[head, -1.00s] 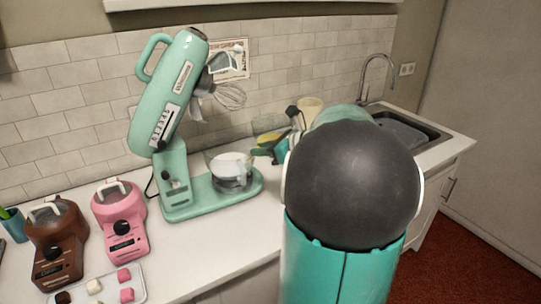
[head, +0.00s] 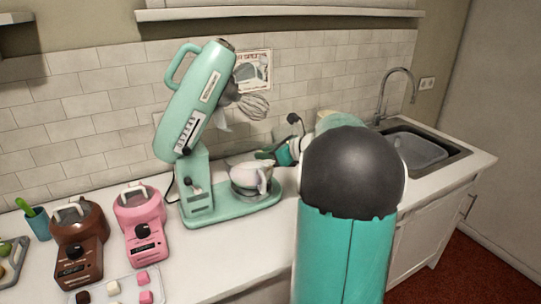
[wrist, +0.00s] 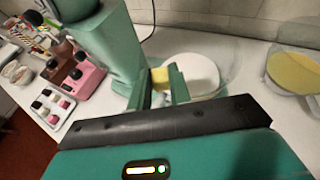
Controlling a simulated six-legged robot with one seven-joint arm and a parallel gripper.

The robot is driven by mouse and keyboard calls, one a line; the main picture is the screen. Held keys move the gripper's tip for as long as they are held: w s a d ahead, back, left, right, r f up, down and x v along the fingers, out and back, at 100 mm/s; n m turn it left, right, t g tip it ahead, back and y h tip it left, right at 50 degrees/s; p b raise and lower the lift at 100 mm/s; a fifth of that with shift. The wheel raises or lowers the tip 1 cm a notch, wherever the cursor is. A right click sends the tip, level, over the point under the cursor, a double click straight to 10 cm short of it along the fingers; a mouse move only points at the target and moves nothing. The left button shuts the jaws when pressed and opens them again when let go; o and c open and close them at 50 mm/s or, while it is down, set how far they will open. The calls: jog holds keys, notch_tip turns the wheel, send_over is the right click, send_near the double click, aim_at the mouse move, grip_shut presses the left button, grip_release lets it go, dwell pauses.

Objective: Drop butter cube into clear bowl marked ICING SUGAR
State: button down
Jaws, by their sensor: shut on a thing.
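My gripper (wrist: 160,88) is shut on a yellow butter cube (wrist: 159,76), which shows between the two green fingers in the wrist view. A clear bowl (wrist: 222,72) with white contents lies just beyond the fingers; no ICING SUGAR marking is readable on it. The cube overlaps the bowl's left side in the picture, and I cannot tell how high above it is. In the head view my gripper (head: 270,154) is near the bowl at the mixer (head: 250,178). My own arm hides part of the counter there.
The green stand mixer (head: 195,110) has its head tilted up, with a whisk (head: 252,105). A clear bowl with yellow contents (wrist: 294,72) stands to the right. Pink (head: 143,222) and brown (head: 78,240) appliances stand left. The sink (head: 420,148) is at the right.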

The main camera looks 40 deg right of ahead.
jog(key=w+d+f, duration=0.1)
jog(key=w+f, duration=0.1)
jog(key=w, duration=0.3)
jog(key=shift+w+d, duration=0.25)
jog(key=c, duration=1.2)
grip_release()
jog(key=shift+s+r, duration=0.1)
jog(key=v, duration=1.3)
jog(key=shift+s+d, duration=0.15)
jog(key=shift+s, duration=0.15)
